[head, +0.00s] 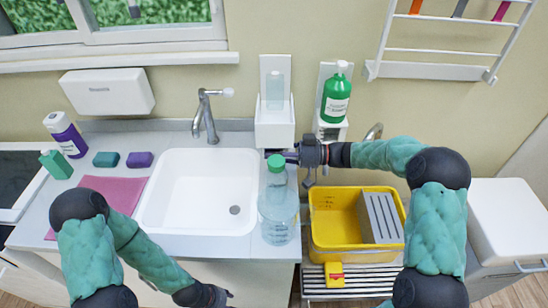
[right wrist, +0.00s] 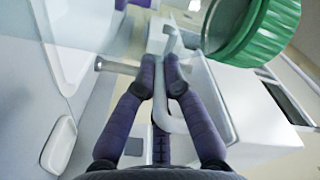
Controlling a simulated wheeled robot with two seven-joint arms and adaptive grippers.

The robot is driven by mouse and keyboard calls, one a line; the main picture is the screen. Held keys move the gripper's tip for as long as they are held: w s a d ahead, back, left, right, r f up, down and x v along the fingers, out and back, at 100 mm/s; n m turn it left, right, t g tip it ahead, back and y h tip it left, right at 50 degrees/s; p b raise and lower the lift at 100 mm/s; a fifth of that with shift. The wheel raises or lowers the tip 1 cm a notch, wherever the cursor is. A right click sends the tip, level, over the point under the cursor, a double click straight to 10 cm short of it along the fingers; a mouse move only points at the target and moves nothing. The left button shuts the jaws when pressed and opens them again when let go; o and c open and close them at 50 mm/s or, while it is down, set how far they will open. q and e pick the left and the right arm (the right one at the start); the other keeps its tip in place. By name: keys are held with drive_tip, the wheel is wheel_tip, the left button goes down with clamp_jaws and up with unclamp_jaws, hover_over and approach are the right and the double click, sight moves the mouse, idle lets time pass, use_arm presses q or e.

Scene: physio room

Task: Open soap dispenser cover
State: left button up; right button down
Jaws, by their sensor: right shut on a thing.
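A white soap dispenser (head: 275,131) hangs on the wall behind the sink's right edge, with a clear bottle (head: 275,88) in its top. My right gripper (head: 288,157) is at its lower front, partly hidden in the head view by a clear bottle with a green cap. In the right wrist view, its purple fingers (right wrist: 163,76) are shut on a white curved bar (right wrist: 185,122) beside the white dispenser body (right wrist: 235,105). Whether the cover has moved cannot be told. My left gripper (head: 218,295) is low at the front, away from the dispenser; its jaws are unclear.
The clear bottle (head: 277,205) stands on the counter, right of the sink (head: 200,190); its green cap (right wrist: 255,25) is close in the right wrist view. A second dispenser holds a green bottle (head: 336,98). A yellow tub (head: 335,227) stands at the right.

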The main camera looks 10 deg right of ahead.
drive_tip(key=shift+w+f+b, duration=0.1)
drive_tip(key=shift+f+b, duration=0.3)
drive_tip(key=shift+f, duration=0.1)
drive_tip(key=c, duration=1.3)
unclamp_jaws()
drive_tip(key=shift+w+a+f, duration=0.1)
drive_tip(key=shift+a, duration=0.05)
drive_tip(key=shift+c, duration=0.2)
drive_tip(key=shift+a, duration=0.1)
drive_tip(key=shift+d, duration=0.2)
drive_tip(key=s+d, duration=0.2)
drive_tip(key=d, duration=0.9)
drive_tip(key=shift+s+d, duration=0.15)
drive_tip(key=shift+d, duration=0.15)
drive_tip(key=shift+f, duration=0.1)
